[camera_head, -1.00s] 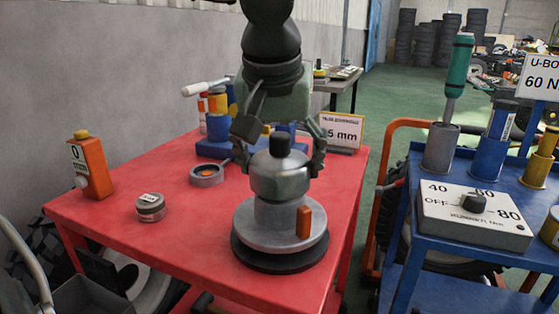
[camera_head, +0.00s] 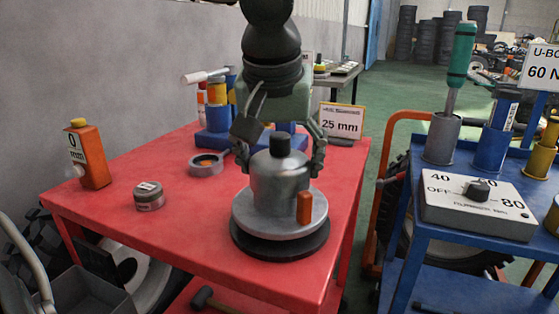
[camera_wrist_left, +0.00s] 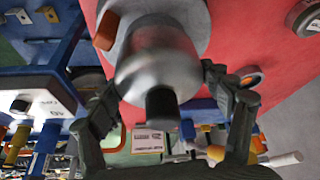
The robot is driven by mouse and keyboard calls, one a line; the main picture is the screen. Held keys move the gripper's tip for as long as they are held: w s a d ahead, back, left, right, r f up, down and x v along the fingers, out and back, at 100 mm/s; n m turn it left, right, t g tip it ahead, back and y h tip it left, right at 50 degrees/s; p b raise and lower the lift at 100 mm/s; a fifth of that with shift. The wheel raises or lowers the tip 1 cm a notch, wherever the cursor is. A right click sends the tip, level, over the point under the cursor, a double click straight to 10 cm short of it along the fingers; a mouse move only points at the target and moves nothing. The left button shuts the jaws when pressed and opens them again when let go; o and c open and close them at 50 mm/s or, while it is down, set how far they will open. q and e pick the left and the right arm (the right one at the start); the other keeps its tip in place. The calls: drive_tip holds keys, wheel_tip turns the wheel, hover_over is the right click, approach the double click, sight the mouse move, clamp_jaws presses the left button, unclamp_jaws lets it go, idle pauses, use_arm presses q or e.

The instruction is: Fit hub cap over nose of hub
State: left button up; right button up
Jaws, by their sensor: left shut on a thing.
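The hub cap (camera_head: 280,186) is a grey metal cup with a black knob on top. It sits upright over the hub's nose, which is hidden, and its lower rim appears at or very near the hub flange (camera_head: 248,215). The flange is a grey disc on a black round base, with an orange block (camera_head: 304,207) beside the cap. My left gripper (camera_head: 280,164) comes from above and is shut on the cap, one finger on each side. The left wrist view shows the cap (camera_wrist_left: 158,68) between the fingers (camera_wrist_left: 166,88). My right gripper is not in view.
A 25 mm sign (camera_head: 341,122) stands behind. A blue cart (camera_head: 470,237) with a dial box (camera_head: 477,208) is at right.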

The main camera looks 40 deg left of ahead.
use_arm(q)
drive_tip(key=shift+f, duration=0.25)
drive_tip(key=o, duration=1.3)
drive_tip(key=v, duration=1.2)
